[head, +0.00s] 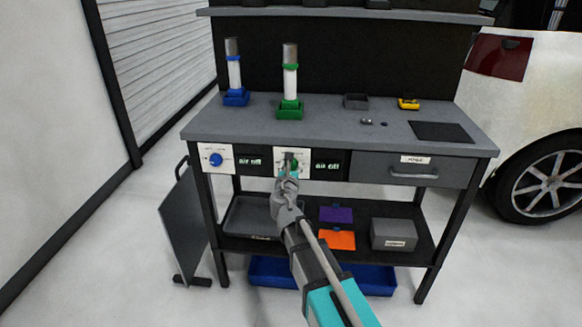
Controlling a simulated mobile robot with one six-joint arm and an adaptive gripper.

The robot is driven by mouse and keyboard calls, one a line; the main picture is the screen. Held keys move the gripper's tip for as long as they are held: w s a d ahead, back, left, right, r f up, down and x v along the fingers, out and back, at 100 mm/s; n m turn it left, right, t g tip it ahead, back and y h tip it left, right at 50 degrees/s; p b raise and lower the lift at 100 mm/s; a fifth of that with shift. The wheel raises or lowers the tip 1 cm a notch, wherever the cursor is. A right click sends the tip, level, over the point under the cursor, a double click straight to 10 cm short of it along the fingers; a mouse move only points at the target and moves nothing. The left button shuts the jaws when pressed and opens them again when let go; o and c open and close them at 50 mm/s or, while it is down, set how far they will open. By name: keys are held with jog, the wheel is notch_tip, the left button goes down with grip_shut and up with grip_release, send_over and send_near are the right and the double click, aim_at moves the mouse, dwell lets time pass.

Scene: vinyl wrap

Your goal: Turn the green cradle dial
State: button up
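The white panel (306,159) for the green cradle dial is on the bench's front edge, below the green cradle (290,109) that holds a white and grey cylinder. My gripper (289,161) is in front of this panel and covers most of its middle, so the green dial is largely hidden. I cannot tell whether the fingers touch the dial or are open or shut. The display (328,165) to the right of the panel reads "air off". A blue dial (215,159) on a similar panel is to the left, with its own "air off" display (250,162).
A blue cradle (236,98) with another cylinder stands on the bench top (335,118). A drawer (412,171) with a handle is at the right. The lower shelf holds a grey tray (245,215), purple and orange items, and a grey box (394,235). A car stands at the far right.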

jog(key=shift+c, duration=1)
